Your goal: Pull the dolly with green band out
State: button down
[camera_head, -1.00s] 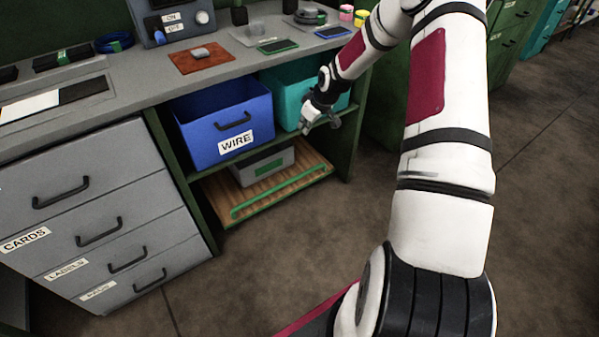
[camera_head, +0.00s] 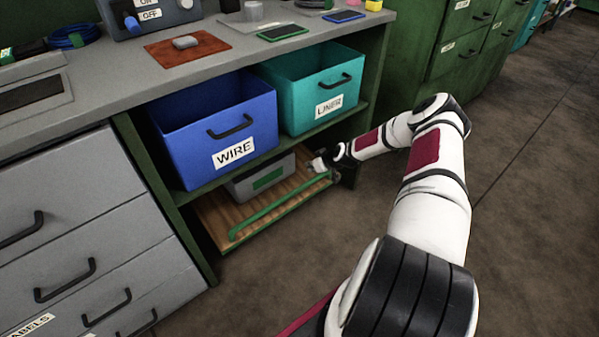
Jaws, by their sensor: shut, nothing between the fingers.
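The dolly is a low wooden platform (camera_head: 214,214) on the floor under the bench shelf. A green band (camera_head: 268,211) runs along its front edge. A grey box (camera_head: 236,188) with a green label stands on the dolly towards the back. My gripper (camera_head: 317,166) is down at the right end of the dolly, close to the right end of the green band. It is shut with nothing between its fingers. I cannot tell whether it touches the band.
A blue WIRE bin (camera_head: 190,153) and a teal LINER bin (camera_head: 298,117) sit on the shelf just above the dolly. A grey drawer cabinet (camera_head: 70,215) stands to the left. The brown floor (camera_head: 330,235) in front of the dolly is clear.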

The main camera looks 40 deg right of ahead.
jog(key=b+x, duration=0.5)
jog(key=x, duration=0.5)
jog(key=shift+w+f, duration=0.15)
jog(key=shift+s+d+f, duration=0.1)
jog(key=shift+s+f, duration=0.05)
jog(key=shift+s, duration=1.05)
jog(key=shift+s+f+b, duration=0.15)
jog(key=shift+s+b, duration=0.15)
jog(key=shift+s, duration=0.5)
